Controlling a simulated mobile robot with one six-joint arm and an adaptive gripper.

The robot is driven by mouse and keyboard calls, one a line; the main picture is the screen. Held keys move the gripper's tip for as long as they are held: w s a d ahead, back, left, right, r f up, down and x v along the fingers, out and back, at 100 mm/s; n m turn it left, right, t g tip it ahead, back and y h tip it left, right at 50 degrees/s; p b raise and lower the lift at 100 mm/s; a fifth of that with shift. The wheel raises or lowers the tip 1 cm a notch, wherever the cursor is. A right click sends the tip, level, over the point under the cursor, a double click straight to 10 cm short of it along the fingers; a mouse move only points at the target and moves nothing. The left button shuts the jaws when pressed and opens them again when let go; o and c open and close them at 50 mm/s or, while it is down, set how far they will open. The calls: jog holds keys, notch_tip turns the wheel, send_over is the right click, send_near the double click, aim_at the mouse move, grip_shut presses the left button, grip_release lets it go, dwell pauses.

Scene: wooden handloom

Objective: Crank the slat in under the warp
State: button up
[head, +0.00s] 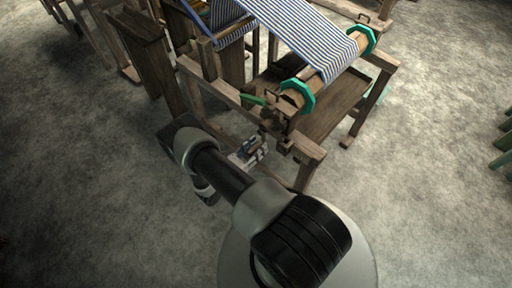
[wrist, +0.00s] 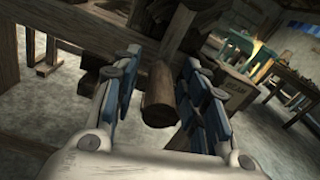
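The wooden loom carries a blue-and-white striped warp (head: 308,35) that runs onto a wooden roller (head: 291,97) with teal octagonal end flanges (head: 301,96). A green lever (head: 252,99) and dark wooden crank parts (head: 271,119) sit at the roller's near end. My gripper (head: 251,151) is low beside this end of the frame. In the wrist view my gripper (wrist: 161,58) is open, with a round wooden handle (wrist: 159,98) between its blue-padded fingers. A gap shows at the handle's left; contact on the right cannot be told. I cannot pick out the slat.
A frame post (head: 309,165) stands close to the right of my gripper. A wooden beam (wrist: 50,95) crosses the left of the wrist view. The floor (head: 90,210) at left is clear.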

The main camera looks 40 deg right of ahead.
grip_shut()
dwell(0.5)
jog(key=shift+w+a+m, duration=0.1)
jog(key=shift+w+m, duration=0.2)
jog(key=shift+m, duration=0.1)
dwell(0.4)
